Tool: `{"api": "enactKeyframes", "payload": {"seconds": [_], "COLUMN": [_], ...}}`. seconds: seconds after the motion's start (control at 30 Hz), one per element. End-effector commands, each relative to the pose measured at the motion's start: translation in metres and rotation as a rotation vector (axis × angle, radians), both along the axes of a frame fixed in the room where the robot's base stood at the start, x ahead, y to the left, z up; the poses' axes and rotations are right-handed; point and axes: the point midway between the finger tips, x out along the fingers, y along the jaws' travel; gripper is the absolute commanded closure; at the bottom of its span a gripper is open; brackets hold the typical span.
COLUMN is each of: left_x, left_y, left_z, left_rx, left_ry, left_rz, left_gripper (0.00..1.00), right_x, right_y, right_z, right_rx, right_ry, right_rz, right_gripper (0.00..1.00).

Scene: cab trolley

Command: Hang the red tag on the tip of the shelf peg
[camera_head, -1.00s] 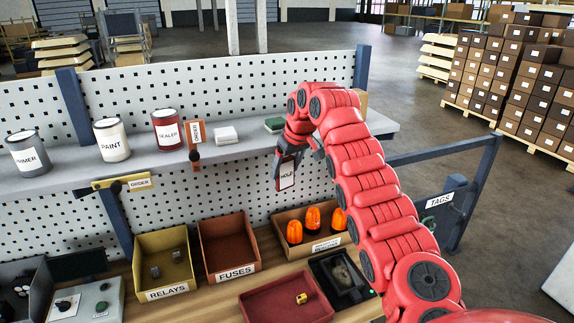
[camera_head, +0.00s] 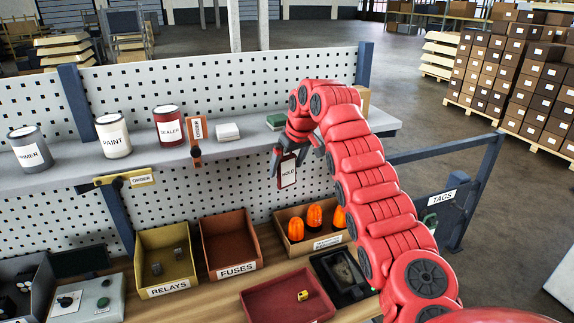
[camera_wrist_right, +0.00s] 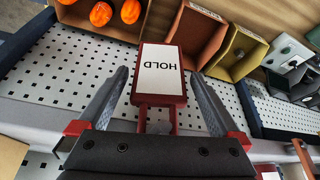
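The red tag (camera_head: 288,171), with a white face reading HOLD, hangs upright just below the front edge of the shelf (camera_head: 235,150). It also shows in the wrist view (camera_wrist_right: 161,70), with its narrow red loop end toward my palm. My right gripper (camera_head: 297,160) is at the shelf edge around the tag. In the wrist view my right gripper (camera_wrist_right: 159,75) has its fingers spread, with a gap on each side of the tag. My left gripper is not in view.
Cans, including a red one (camera_head: 169,125), and a white box (camera_head: 228,132) stand on the shelf. Below are the relays bin (camera_head: 165,285), fuses bin (camera_head: 236,268) and red tray (camera_head: 270,304).

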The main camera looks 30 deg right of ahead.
Motion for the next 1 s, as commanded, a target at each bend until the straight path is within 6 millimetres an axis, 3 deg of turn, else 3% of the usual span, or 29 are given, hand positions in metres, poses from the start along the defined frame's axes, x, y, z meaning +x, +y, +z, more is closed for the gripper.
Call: {"api": "enactKeyframes", "payload": {"seconds": [0.27,0.4,0.6,0.8,1.0], "left_x": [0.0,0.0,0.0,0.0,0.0], "left_y": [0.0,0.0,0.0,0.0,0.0], "left_z": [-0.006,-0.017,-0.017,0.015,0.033], "left_rx": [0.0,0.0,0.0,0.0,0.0], "left_ry": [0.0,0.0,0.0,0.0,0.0], "left_rz": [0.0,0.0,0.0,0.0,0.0], "left_gripper": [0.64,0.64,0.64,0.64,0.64], "right_x": [-0.002,-0.011,-0.021,-0.036,-0.043], "right_y": [0.0,0.0,0.0,-0.003,-0.002], "right_z": [0.007,0.024,0.055,0.092,0.109], "right_rx": [-0.002,0.0,-0.002,-0.001,-0.001], "right_ry": [-0.003,-0.002,-0.006,0.0,0.0], "right_rz": [0.0,0.0,0.001,-0.003,-0.002], "right_gripper": [0.0,0.0,0.0,0.0,0.0]}}
